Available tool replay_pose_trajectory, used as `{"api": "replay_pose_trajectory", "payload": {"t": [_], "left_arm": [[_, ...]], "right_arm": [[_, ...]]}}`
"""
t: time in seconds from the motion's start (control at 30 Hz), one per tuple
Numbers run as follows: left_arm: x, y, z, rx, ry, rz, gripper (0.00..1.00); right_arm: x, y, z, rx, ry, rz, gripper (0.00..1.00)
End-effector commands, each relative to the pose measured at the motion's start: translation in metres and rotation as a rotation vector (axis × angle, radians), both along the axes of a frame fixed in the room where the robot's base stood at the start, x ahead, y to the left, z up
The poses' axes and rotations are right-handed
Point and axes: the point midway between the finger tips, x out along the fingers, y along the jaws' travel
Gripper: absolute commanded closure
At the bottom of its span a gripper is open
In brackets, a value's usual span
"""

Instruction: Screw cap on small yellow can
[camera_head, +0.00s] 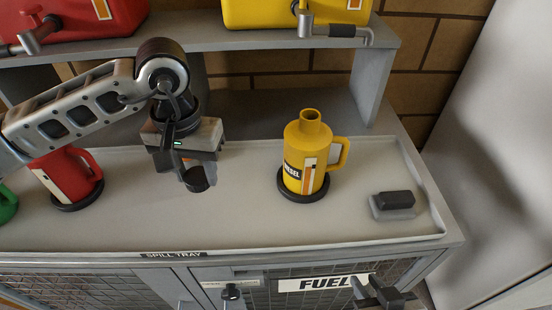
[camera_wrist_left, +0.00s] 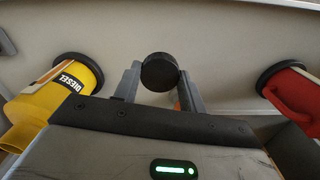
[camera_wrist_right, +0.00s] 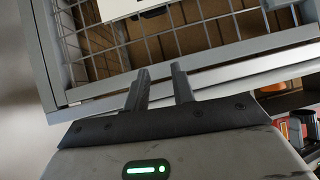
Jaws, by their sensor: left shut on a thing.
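The small yellow can (camera_head: 304,160) stands upright on the spill tray, its neck open at the top and its handle to the right. It also shows in the left wrist view (camera_wrist_left: 62,92), with a DIESEL label. My left gripper (camera_head: 194,176) is shut on a round black cap (camera_head: 195,180), held above the tray to the left of the yellow can. The cap sits between the fingertips in the left wrist view (camera_wrist_left: 160,73). My right gripper (camera_wrist_right: 161,82) is empty with its fingers apart, low in front of the cabinet by the FUEL sign.
A red can (camera_head: 68,177) and a green can (camera_head: 6,204) stand left on the spill tray (camera_head: 235,225). A black block on a grey base (camera_head: 395,203) lies right. Larger red and yellow cans stand on the shelf (camera_head: 240,38) behind. Tray space around the yellow can is clear.

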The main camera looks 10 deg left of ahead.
Motion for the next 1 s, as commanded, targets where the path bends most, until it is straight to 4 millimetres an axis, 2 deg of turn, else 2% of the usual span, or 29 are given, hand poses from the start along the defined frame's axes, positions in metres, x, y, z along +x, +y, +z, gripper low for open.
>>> {"api": "replay_pose_trajectory", "payload": {"t": [0.33,0.47,0.67,1.0], "left_arm": [[0.0,0.002,0.0,0.0,0.0,0.009,0.8],[0.006,-0.004,0.004,-0.004,-0.001,0.082,0.8],[0.034,-0.031,0.02,-0.01,0.003,0.441,0.8],[0.084,-0.093,0.062,-0.005,0.007,1.273,0.8]], "right_arm": [[-0.002,0.001,0.0,0.004,0.005,-0.005,0.75],[-0.001,-0.001,0.002,-0.005,0.022,-0.004,0.75],[-0.003,-0.009,0.01,-0.045,0.105,-0.008,0.75],[-0.018,-0.029,0.03,-0.129,0.306,-0.024,0.75]]}}
